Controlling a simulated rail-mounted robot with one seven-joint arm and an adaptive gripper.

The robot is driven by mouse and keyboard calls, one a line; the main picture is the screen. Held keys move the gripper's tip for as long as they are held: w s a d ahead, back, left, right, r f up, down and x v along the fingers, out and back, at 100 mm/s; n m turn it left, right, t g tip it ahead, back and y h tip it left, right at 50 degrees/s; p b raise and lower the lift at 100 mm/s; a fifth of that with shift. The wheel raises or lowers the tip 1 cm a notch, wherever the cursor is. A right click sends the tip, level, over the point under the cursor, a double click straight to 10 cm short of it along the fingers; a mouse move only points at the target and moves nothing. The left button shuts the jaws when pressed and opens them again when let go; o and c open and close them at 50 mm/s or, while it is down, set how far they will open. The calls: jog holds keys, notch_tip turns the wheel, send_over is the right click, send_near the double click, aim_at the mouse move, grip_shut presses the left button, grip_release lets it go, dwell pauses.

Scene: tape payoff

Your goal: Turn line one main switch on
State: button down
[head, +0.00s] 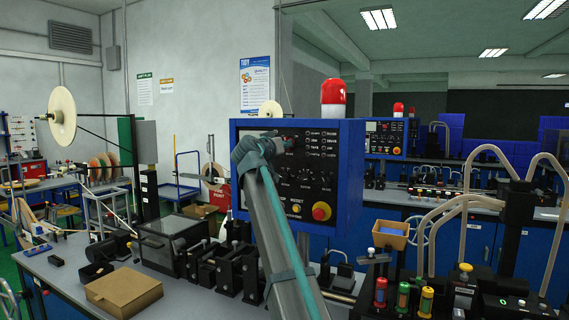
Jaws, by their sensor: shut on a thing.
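The line one control panel (328,160) is a blue box with a black face, holding rows of small labels, knobs and buttons. My gripper (274,137) is at the upper left of this face, at the end of my arm that rises from the bottom of the picture. It is shut on what appears to be the main switch (290,144), a small dark knob mostly hidden by the fingers. Which way the switch points cannot be seen.
A red beacon (333,97) stands on top of the panel. A second similar panel (385,139) is farther back on the right. A cardboard box (124,291) and black machine blocks (213,265) are on the bench left of my arm.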

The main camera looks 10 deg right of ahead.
jog(key=m+b, duration=1.1)
jog(key=b, duration=0.5)
jog(key=shift+m, duration=0.4)
jog(key=c, duration=1.2)
grip_release()
